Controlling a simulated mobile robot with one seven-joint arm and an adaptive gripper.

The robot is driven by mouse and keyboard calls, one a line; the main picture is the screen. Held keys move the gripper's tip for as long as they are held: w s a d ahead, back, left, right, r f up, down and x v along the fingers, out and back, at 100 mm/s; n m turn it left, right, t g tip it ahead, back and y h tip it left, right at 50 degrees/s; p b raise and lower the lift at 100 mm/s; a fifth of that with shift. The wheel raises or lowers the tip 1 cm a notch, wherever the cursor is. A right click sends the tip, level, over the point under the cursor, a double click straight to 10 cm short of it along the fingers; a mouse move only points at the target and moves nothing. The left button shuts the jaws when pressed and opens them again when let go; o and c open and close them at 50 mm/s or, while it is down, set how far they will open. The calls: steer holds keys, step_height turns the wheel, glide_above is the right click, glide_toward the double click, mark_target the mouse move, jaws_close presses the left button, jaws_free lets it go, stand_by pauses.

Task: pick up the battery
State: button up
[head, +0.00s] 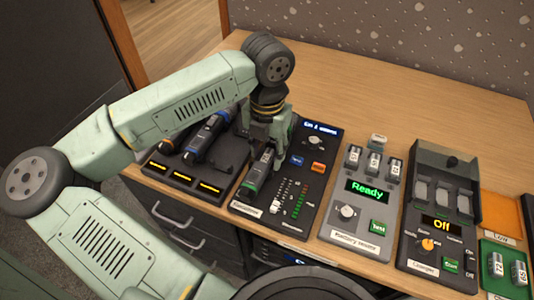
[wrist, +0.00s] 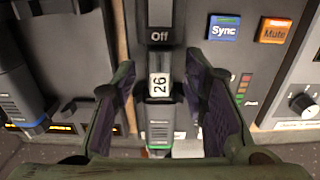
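A white battery labelled 26 (wrist: 160,86) sits in the dark handheld unit (wrist: 158,125) in the wrist view, below a small display reading Off. In the head view the unit (head: 255,176) lies on the black fader console, and the battery's pale top (head: 267,154) shows beneath my gripper. My gripper (head: 268,150) is open and points down over it. In the wrist view its two fingers (wrist: 160,100) stand on either side of the battery, with gaps visible on both sides. Whether a fingertip touches the unit I cannot tell.
Left is a dock (head: 170,178) holding dark handheld units. Right are a tester (head: 350,230) reading Ready with several batteries and a charger (head: 408,250) reading Off. Batteries 72 and 65 (head: 507,268) stand on a green tray. The desk (head: 420,110) behind is clear.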

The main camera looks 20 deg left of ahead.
mark_target(267, 155)
jaws_close()
stand_by(0.5)
steer(key=shift+r+b, duration=0.35)
steer(key=shift+r, duration=0.15)
step_height(267, 155, up, 2)
steer(key=shift+r+b, duration=0.15)
steer(key=shift+b, duration=0.4)
steer(key=s+r+b, duration=0.1)
steer(key=s+r, duration=0.1)
steer(key=s, duration=0.6)
steer(key=s+r+b, duration=0.1)
steer(key=s+r, duration=0.2)
steer(key=s, duration=0.5)
steer(key=shift+a+r, duration=0.25)
steer(key=shift+r, duration=0.1)
